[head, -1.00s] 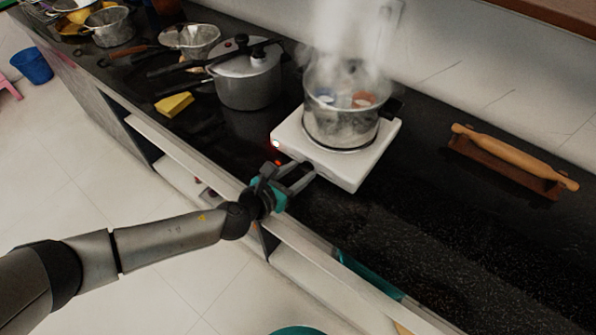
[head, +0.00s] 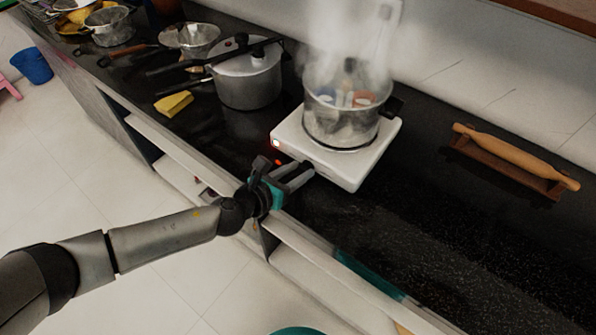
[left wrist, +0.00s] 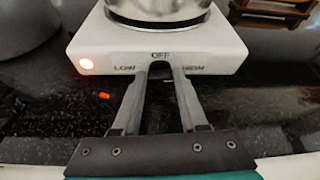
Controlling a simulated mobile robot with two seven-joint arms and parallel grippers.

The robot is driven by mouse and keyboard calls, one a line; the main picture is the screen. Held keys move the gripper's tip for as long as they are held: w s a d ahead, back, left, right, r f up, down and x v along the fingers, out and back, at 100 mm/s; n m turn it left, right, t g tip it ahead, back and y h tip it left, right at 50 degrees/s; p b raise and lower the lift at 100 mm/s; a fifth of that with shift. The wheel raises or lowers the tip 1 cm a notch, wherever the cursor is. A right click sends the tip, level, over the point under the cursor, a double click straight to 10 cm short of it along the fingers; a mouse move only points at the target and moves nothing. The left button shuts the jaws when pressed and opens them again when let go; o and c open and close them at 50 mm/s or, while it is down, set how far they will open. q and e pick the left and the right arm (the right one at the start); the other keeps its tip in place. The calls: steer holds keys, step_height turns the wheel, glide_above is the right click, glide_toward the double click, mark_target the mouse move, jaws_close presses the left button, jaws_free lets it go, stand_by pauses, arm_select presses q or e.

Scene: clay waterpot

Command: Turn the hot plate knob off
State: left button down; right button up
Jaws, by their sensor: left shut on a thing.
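The white hot plate (head: 345,170) stands on the dark counter, with a steaming glass pot (head: 341,122) on its burner. Its front face in the left wrist view (left wrist: 215,52) reads LOW, OFF and HIGH, with OFF at the top middle. A light (left wrist: 86,63) glows at the front left. My left gripper (head: 308,168) reaches the front of the plate. In the left wrist view its fingertips (left wrist: 160,70) are closed around the knob just below OFF. The knob is mostly hidden between them, so its pointer cannot be read. My right gripper is out of view.
A pressure cooker (head: 247,82) and a yellow sponge (head: 174,104) are left of the hot plate. A rolling pin (head: 515,157) rests on a wooden stand at the right. The counter between plate and stand is clear.

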arm_select(q)
steer(key=n+b, duration=0.1)
steer(key=n+h, duration=0.1)
steer(key=n+g+h+b, duration=0.1)
steer(key=shift+w+a+f+n+b, duration=0.15)
steer(key=shift+a+f+n+b, duration=0.15)
steer(key=shift+b, duration=0.05)
stand_by(0.4)
steer(key=shift+c, duration=2.2)
jaws_free()
steer(key=shift+r, duration=0.1)
steer(key=shift+a, duration=0.1)
steer(key=v, duration=1.5)
steer(key=shift+a, duration=0.2)
steer(key=shift+w, duration=0.1)
steer(key=shift+c, duration=0.3)
